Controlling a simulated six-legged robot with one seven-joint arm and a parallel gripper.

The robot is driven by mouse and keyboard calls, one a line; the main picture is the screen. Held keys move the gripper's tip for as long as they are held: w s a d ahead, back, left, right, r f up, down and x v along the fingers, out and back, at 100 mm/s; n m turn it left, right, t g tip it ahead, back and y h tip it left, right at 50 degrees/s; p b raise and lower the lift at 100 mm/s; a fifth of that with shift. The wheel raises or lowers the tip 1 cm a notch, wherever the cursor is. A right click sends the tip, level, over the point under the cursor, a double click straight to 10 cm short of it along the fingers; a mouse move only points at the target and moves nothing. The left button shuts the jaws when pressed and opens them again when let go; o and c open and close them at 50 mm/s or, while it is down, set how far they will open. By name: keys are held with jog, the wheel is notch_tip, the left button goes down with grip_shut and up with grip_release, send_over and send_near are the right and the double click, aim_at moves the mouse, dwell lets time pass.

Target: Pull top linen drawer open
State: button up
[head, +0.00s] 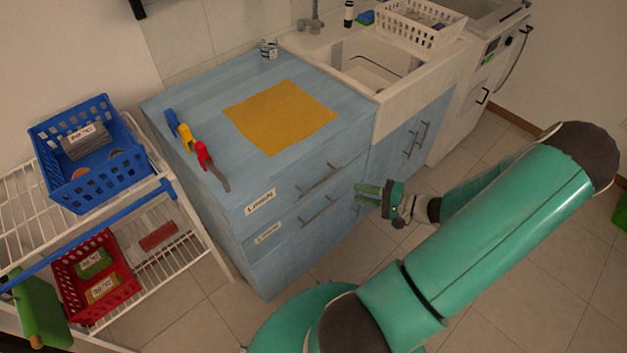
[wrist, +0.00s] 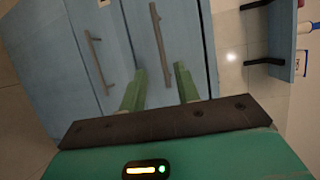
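The blue cabinet's top drawer (wrist: 190,45) is shut, with a dark bar handle (head: 320,180). That handle also shows in the turned wrist view (wrist: 157,32). The top drawer's label (head: 260,201) is too small to read surely. My gripper (head: 367,194) is in front of the cabinet, right of the top handle in the head view. In the wrist view my gripper (wrist: 161,70) has its two green fingers apart. The near end of the top handle appears between them, but I see no contact. The fingers hold nothing.
A second drawer handle (head: 319,211) sits just below, beside its label (head: 267,232). Cupboard handles (head: 416,139) are to the right under the sink. A wire rack (head: 190,250) with baskets stands left. An orange mat (head: 280,117) lies on top. The floor in front is clear.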

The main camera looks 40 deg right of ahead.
aim_at(320, 182)
jog(key=x, duration=1.3)
jog(key=shift+w+a+f, duration=0.1)
jog(key=shift+w+f, duration=0.1)
jog(key=shift+w, duration=0.1)
grip_shut()
